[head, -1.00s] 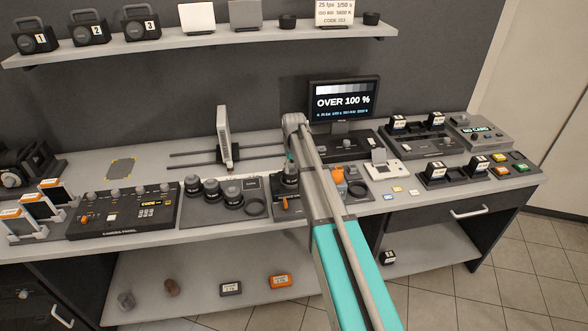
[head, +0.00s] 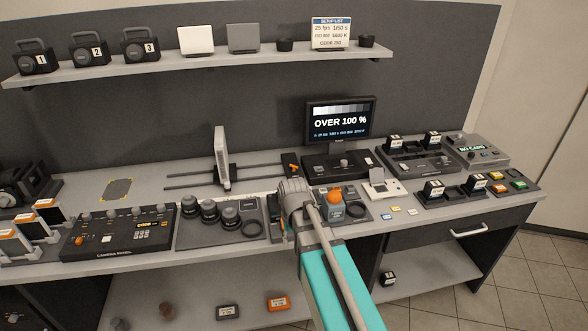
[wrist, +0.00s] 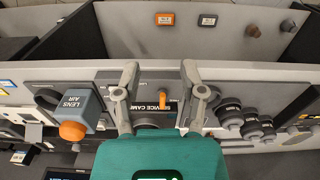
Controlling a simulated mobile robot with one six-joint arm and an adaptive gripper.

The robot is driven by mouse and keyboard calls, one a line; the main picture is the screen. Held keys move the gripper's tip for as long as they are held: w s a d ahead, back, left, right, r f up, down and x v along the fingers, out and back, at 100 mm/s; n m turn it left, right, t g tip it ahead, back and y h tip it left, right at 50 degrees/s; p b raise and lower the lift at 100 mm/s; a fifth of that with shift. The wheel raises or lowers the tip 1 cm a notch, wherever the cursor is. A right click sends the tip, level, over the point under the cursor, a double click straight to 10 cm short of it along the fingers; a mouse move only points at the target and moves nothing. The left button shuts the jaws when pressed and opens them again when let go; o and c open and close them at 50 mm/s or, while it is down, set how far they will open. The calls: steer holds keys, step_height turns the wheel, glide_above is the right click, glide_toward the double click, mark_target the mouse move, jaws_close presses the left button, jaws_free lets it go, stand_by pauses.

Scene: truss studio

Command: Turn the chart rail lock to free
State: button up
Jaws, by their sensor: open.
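The chart rail lock (head: 293,165) shows in the head view as an orange lever on a black block at the right end of the rails (head: 185,187). The lever lies tilted; I cannot read its marks. The white chart board (head: 221,157) stands upright on the rails, left of the lock. In the wrist view my gripper (wrist: 160,68) is open and empty, fingers apart above the service camera (wrist: 152,108). An orange lever (wrist: 162,97) on that camera shows between the fingers. In the head view my arm is nearer than the lock and hides the fingertips.
The lens air blower (head: 335,202) stands right of my arm. Several lenses (head: 209,211) stand left of it. A monitor (head: 341,118) reading "OVER 100 %" stands behind. A shelf (head: 200,62) runs above.

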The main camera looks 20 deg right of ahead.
steer(key=s+a, duration=0.1)
steer(key=s, duration=0.6)
steer(key=shift+s+a+f, duration=0.1)
steer(key=shift+f, duration=0.05)
